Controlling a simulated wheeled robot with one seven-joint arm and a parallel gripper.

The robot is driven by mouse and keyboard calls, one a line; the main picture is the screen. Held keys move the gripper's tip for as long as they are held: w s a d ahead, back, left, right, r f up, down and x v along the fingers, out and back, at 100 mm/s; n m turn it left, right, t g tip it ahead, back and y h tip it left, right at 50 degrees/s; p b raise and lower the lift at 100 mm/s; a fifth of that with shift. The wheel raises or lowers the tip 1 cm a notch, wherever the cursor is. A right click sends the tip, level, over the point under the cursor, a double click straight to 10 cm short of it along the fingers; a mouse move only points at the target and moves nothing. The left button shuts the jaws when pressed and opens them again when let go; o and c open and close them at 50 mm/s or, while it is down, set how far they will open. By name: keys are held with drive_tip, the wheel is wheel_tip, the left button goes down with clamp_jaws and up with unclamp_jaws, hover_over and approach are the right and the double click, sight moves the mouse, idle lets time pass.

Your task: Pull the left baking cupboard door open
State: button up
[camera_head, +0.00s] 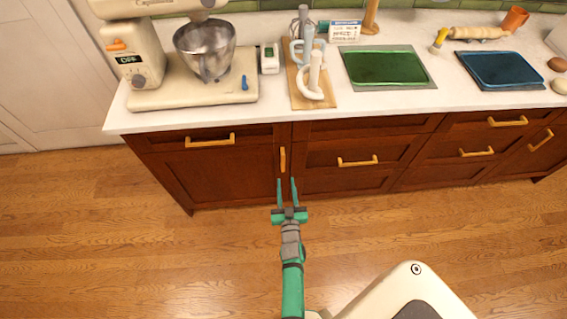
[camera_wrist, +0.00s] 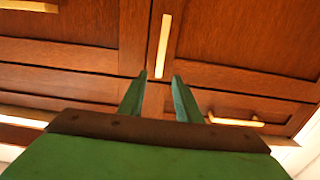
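The left baking cupboard door (camera_head: 222,178) is a dark wood panel at the left end of the counter and appears shut. Its vertical yellow handle (camera_head: 282,160) is near its right edge. The handle also shows in the wrist view (camera_wrist: 163,45), top centre. My gripper (camera_head: 286,182) is open and empty, its two green fingers pointing at the cabinet front just below the handle in the picture. In the wrist view the fingertips (camera_wrist: 159,78) are apart, with the handle's lower end appearing between and beyond them. I cannot tell the exact distance; no contact shows.
A drawer with a horizontal handle (camera_head: 210,141) is above the door. Drawers with another handle (camera_head: 357,161) are to the right. The counter (camera_head: 290,118) holds a stand mixer (camera_head: 137,62) and trays. The wood floor (camera_head: 130,240) before the door is clear.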

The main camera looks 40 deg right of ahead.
sight(283, 160)
drive_tip(key=x, duration=1)
drive_tip(key=shift+w, duration=0.15)
clamp_jaws()
